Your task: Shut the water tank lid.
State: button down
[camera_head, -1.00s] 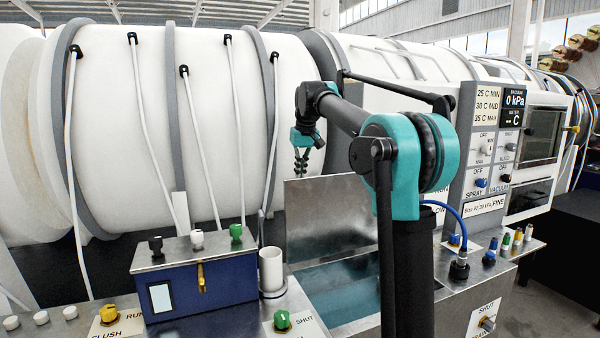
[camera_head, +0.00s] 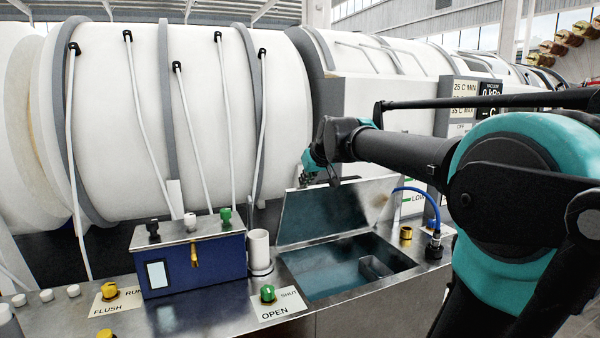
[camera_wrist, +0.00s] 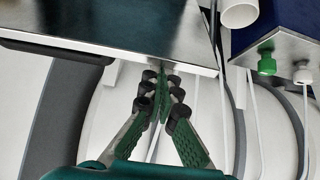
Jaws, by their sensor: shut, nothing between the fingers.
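Dark teal water shows inside the tank. My gripper (camera_head: 307,180) is at the lid's upper left edge, on its far side, partly hidden by the lid. In the wrist view the green fingers of my gripper (camera_wrist: 160,74) are shut and empty. Their tips are at the edge of the lid (camera_wrist: 120,22); whether they touch it I cannot tell.
A blue box (camera_head: 195,265) with coloured knobs and a white cup (camera_head: 259,250) stand left of the tank. A green knob (camera_head: 268,293) sits on the front ledge by an open/shut label. A blue hose (camera_head: 425,195) curves at the right. A large white cylinder (camera_head: 150,130) fills the back.

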jog(key=s+d+f+t, duration=0.1)
jog(key=s+d+f, duration=0.1)
jog(key=s+f, duration=0.4)
jog(key=s+d+f+t, duration=0.1)
jog(key=s+f, duration=0.4)
jog(key=f, duration=0.4)
jog(key=s+d+f+t+y, duration=0.1)
jog(key=s+d+f, duration=0.1)
jog(key=s+f, duration=0.4)
jog(key=shift+s+d+f, duration=0.2)
jog(key=shift+f, duration=0.2)
jog(key=shift+s+d+f, duration=0.15)
jog(key=shift+f, duration=0.25)
jog(key=shift+s+d+f, duration=0.1)
jog(key=shift+s+f, duration=0.05)
jog(key=shift+f, duration=0.65)
jog(key=shift+s+f, duration=0.1)
jog(key=shift+f, duration=0.65)
jog(key=shift+w+r, duration=0.1)
